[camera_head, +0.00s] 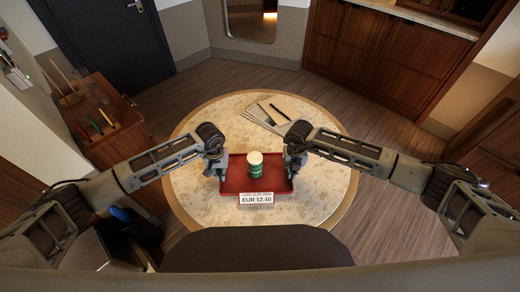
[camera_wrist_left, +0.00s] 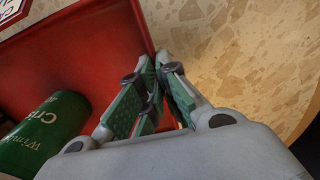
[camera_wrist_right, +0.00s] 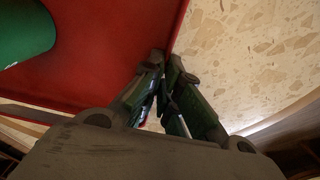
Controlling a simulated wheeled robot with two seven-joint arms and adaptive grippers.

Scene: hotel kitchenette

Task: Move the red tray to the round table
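The red tray (camera_head: 235,185) is over the round table (camera_head: 190,196), near its middle. I cannot tell whether it rests on the top or hangs just above it. My left gripper (camera_head: 216,168) is at the tray's left rim; in the left wrist view its fingers (camera_wrist_left: 155,85) close on the rim. My right gripper (camera_head: 294,165) is at the right rim; in the right wrist view its fingers (camera_wrist_right: 168,85) close on that rim. A green can (camera_head: 254,168) with a pale top stands on the tray. The left wrist view shows white lettering on the can (camera_wrist_left: 42,132).
A white price card (camera_head: 257,198) reading EUR 12.40 is at the tray's front edge. Papers with a dark pen (camera_head: 277,112) lie at the table's back. A wooden cabinet (camera_head: 100,120) stands left; the floor right is clear.

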